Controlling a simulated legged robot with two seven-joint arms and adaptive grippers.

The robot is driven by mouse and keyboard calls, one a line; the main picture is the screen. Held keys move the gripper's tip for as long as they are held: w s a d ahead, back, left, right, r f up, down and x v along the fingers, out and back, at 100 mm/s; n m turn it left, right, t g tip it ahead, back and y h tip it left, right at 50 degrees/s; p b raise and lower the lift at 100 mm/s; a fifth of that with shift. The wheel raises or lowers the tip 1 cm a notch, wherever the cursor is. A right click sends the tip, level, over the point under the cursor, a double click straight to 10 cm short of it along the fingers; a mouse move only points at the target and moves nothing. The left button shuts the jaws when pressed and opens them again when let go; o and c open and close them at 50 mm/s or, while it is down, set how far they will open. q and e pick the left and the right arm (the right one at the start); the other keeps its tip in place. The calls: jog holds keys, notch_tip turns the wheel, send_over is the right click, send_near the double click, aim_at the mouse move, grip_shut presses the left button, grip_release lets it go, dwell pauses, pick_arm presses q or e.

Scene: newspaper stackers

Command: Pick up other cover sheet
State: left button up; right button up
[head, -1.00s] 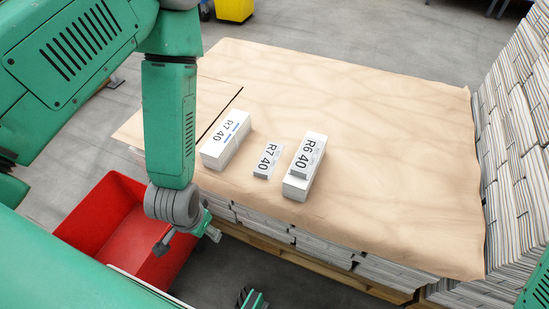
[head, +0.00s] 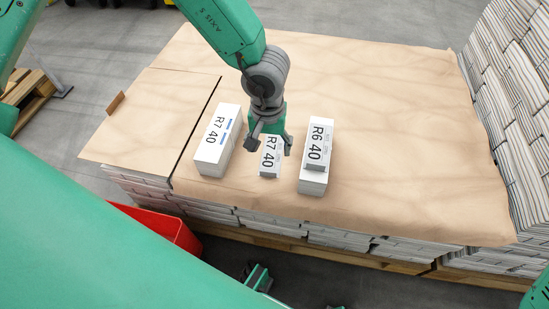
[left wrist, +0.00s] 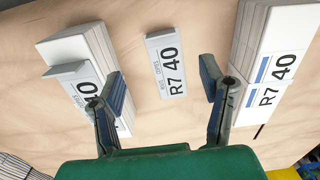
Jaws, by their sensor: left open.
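A loose cover sheet marked R7 40 (head: 270,158) lies on the brown paper between two white stacks. It also shows in the left wrist view (left wrist: 168,66), between and beyond my fingers. My left gripper (head: 270,146) is open and empty, above the sheet's far end in the head view; I cannot tell the exact height gap. A stack marked R7 40 (head: 216,142) stands left of the sheet. A stack marked R6 40 (head: 315,182) stands right of it, with a sheet (head: 319,143) on top. My right gripper cannot be made out.
The brown paper (head: 390,130) covers a pallet of newspapers and is clear behind and to the right. Tall newspaper stacks (head: 512,90) rise at the right edge. A red bin (head: 165,228) stands at the front left. A small brown piece (head: 115,103) stands at the left.

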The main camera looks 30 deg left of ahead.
aim_at(269, 172)
pick_arm(q)
jog(key=f+b, duration=0.1)
jog(key=f, duration=0.1)
jog(key=a+f, duration=0.1)
jog(key=f, duration=0.2)
jog(key=shift+a+f+b, duration=0.15)
jog(key=shift+a+b, duration=0.05)
jog(key=shift+b, duration=0.15)
jog(key=shift+s+d+f+b, duration=0.15)
jog(key=shift+d+f+b, duration=0.2)
jog(key=f+b, duration=0.2)
jog(key=f, duration=0.1)
jog(key=d+f+b, duration=0.1)
jog(key=shift+s+f, duration=0.15)
jog(key=shift+s, duration=0.15)
jog(key=shift+a+f, duration=0.1)
jog(key=shift+a, duration=0.2)
jog(key=c, duration=1)
jog(key=shift+o, duration=0.2)
jog(key=shift+d, duration=0.2)
pick_arm(e)
notch_tip(269, 172, down, 6)
jog(key=shift+a, duration=0.3)
